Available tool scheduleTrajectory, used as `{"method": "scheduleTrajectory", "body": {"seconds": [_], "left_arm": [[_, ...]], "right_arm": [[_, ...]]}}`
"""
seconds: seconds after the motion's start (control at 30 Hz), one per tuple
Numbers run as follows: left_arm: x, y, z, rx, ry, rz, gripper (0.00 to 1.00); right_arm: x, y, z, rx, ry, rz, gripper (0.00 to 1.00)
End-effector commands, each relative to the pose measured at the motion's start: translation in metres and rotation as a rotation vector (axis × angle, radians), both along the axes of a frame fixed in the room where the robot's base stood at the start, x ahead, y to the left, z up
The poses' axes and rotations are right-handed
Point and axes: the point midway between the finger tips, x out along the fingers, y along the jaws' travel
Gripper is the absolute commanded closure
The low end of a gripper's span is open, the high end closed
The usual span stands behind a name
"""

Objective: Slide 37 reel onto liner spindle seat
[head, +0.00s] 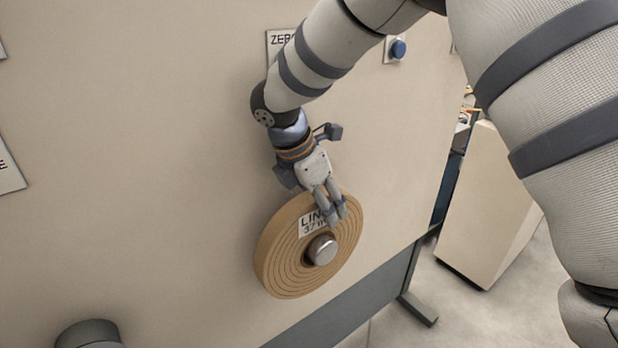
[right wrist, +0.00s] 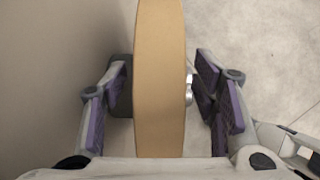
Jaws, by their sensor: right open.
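The tan 37 reel (head: 285,262), with a label reading "LIN…" and "37", sits around the silver-ended liner spindle (head: 323,250) on the upright beige panel. The spindle end shows through its centre. My right gripper (head: 336,212) is at the reel's upper rim, partly covering the label. In the right wrist view the reel (right wrist: 159,90) stands edge-on between the parted fingers, with a clear gap on the right. On the left, a dark part lies close to the reel, and I cannot tell whether anything touches. How deep the reel sits is hidden. My left gripper is not in view.
The beige panel (head: 150,170) fills most of the head view. A blue button (head: 398,48) and a partly hidden sign (head: 279,42) are above. A grey cylinder (head: 88,335) protrudes at lower left. A beige cabinet (head: 485,210) stands right, with open floor (head: 480,315) below.

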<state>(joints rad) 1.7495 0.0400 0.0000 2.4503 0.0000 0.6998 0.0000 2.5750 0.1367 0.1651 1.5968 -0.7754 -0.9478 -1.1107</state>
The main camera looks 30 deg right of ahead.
Motion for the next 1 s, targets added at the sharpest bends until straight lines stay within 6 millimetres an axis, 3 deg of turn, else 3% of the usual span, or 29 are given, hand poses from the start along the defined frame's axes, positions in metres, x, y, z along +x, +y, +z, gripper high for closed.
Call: {"method": "scheduleTrajectory", "body": {"seconds": [0.2,0.5,0.73,0.87,0.9,1.0], "left_arm": [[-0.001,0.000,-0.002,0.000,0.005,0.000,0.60],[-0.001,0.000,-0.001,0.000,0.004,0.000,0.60],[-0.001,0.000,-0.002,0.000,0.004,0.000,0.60],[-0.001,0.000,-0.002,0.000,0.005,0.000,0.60],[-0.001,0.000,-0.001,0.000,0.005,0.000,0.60],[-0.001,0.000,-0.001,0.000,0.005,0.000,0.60]], "right_arm": [[0.001,-0.010,-0.026,0.001,0.000,0.000,0.46],[0.001,-0.012,-0.028,0.000,-0.002,0.000,0.46],[0.001,-0.011,-0.028,0.000,-0.002,0.000,0.98],[0.001,-0.011,-0.028,0.000,-0.002,0.001,1.00],[0.001,-0.011,-0.028,0.000,-0.002,0.001,0.74],[0.001,-0.011,-0.028,0.000,-0.001,0.000,0.97]]}}
